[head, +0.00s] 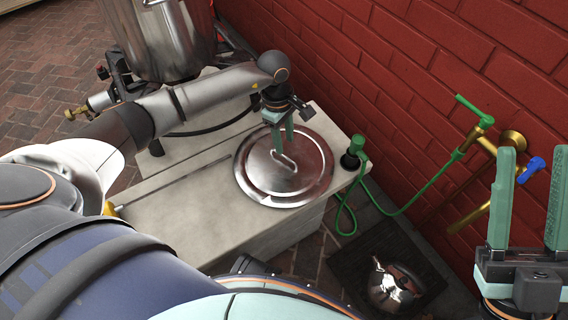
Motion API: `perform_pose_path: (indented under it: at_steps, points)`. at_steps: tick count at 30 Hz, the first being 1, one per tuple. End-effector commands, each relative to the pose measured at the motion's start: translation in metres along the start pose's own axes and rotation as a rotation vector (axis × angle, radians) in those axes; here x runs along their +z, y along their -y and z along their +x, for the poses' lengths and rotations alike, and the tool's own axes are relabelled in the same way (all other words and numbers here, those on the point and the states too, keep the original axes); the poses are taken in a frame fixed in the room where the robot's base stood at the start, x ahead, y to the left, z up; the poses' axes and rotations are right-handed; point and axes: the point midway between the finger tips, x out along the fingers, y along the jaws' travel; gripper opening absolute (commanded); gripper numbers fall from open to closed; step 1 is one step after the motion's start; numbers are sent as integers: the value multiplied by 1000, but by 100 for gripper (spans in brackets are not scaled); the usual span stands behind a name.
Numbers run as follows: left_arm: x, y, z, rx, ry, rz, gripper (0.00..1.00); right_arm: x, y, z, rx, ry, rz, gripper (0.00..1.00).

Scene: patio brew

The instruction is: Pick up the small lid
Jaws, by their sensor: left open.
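A round, shiny metal lid (257,184) lies flat on the pale counter (180,218), with a loop handle (284,161) at its middle. It is the only loose lid I can make out. My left gripper (282,146) is open and points down over the lid, its fingertips at or just above the handle. I cannot tell whether they touch it. Nothing is held in it. My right gripper (530,195) is at the right edge of the picture, pointing up, with its fingers apart and empty.
A large steel pot (165,40) stands at the back left. A green hose (415,195) runs from the wall tap (490,140) to a fitting at the counter's right edge. A metal kettle (388,285) is on a dark mat below. A red brick wall (400,80) bounds the right.

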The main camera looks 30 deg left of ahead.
Motion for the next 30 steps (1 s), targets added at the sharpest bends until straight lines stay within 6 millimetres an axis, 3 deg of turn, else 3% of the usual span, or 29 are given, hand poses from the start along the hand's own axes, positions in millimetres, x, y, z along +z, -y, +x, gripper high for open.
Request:
perform_pose_path:
  at_steps: [13, 21, 30]
  points:
    - [-7, 3, 54, 1, 3, -2, 44, 21, 12, -19, -13, 13, -18, 48]
    - [-7, 3, 56, 1, 2, -1, 44, 21, 12, -18, -14, 17, -20, 48]
    - [-7, 3, 56, 1, 2, -1, 11, 21, 12, -18, -10, 18, -17, 48]
